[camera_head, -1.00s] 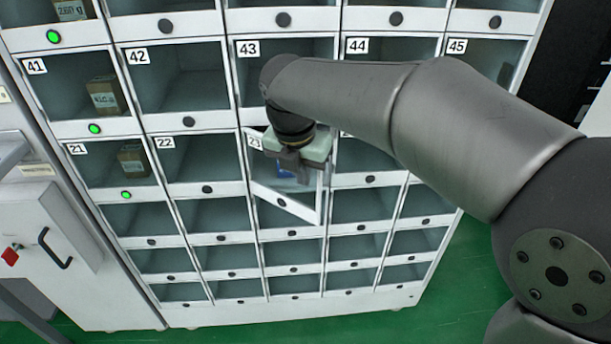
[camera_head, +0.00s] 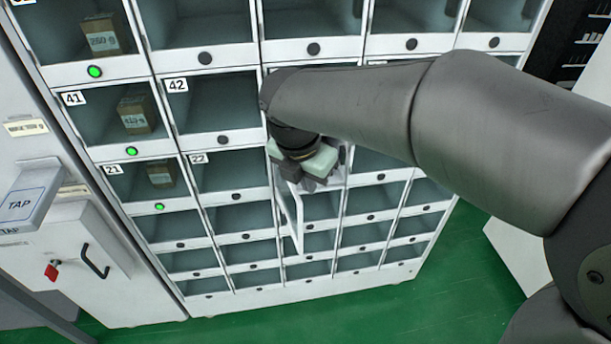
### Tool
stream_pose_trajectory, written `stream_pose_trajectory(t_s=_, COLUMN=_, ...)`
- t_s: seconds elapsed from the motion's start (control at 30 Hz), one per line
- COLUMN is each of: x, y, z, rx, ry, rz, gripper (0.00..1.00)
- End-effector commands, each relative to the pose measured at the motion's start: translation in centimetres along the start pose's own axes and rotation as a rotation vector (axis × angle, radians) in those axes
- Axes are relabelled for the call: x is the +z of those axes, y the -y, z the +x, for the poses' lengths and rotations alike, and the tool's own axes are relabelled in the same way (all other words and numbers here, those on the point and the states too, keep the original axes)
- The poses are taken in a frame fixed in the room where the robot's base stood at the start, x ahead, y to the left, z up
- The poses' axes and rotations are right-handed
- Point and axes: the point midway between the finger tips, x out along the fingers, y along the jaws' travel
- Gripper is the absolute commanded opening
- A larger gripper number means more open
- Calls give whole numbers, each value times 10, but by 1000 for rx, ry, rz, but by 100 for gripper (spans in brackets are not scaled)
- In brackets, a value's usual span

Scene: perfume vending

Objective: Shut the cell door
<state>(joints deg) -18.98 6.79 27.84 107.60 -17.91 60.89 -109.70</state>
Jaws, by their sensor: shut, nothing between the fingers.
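The cell door (camera_head: 291,217) in the column right of cell 22 stands open. It is a white-framed door, seen nearly edge-on and jutting out toward the camera. Its upper part is hidden behind my gripper (camera_head: 314,184). My gripper is shut with nothing in it and is at the top of the door, in front of the cell opening. I cannot tell whether it touches the door. The number of this cell is hidden by my arm now.
The vending cabinet has rows of cells with white frames and round dark knobs. Small boxes (camera_head: 136,114) stand in several left cells, with green lights below. A TAP panel (camera_head: 30,196) and a cabinet with a black handle (camera_head: 95,262) are at left. Green floor (camera_head: 390,302) lies in front.

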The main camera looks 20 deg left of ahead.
Motion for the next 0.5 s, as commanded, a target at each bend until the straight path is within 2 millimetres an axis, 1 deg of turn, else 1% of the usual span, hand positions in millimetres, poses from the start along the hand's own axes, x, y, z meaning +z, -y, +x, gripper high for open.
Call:
stream_pose_trajectory(t_s=0.17, x=0, y=0, z=16, rx=-2, ry=-2, rz=0, gripper=0)
stream_pose_trajectory(t_s=0.27, x=-1, y=0, z=34, rx=-3, ry=-4, rz=-3, gripper=0)
stream_pose_trajectory(t_s=0.5, x=-1, y=0, z=87, rx=-4, ry=-4, rz=-3, gripper=0)
